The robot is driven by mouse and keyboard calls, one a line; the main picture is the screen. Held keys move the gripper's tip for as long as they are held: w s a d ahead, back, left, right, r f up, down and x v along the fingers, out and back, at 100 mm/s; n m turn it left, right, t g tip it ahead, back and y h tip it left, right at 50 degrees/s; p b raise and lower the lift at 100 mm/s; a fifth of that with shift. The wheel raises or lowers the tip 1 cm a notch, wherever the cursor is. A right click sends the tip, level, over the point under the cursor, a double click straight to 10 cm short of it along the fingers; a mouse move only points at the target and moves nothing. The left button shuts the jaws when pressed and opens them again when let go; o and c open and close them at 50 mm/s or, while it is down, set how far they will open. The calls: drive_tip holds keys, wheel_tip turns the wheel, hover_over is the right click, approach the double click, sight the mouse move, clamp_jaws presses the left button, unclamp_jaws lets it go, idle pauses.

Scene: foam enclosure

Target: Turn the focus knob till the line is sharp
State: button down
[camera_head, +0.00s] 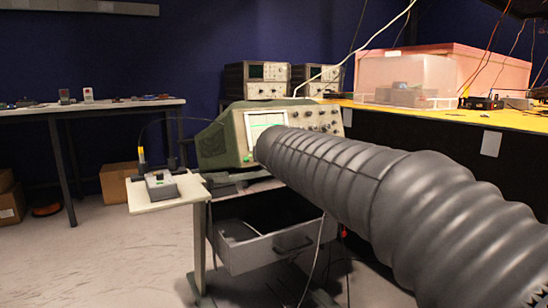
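A green-cased oscilloscope (228,137) stands on a cart in the middle of the head view, its front panel turned right. Its screen (268,119) shows a green line across the visible upper part; I cannot tell how sharp it is. Several knobs (325,121) sit on the panel right of the screen. They are too small to tell which is the focus knob. My ribbed grey arm reaches from the lower right towards the screen and hides the lower panel. My gripper is not visible.
A small shelf (155,197) with a grey box (162,187) juts out left. Below the oscilloscope, a grey drawer (270,245) hangs open. A yellow-topped bench (450,113) with a pink foam enclosure (490,70) stands right. The floor at left is mostly clear.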

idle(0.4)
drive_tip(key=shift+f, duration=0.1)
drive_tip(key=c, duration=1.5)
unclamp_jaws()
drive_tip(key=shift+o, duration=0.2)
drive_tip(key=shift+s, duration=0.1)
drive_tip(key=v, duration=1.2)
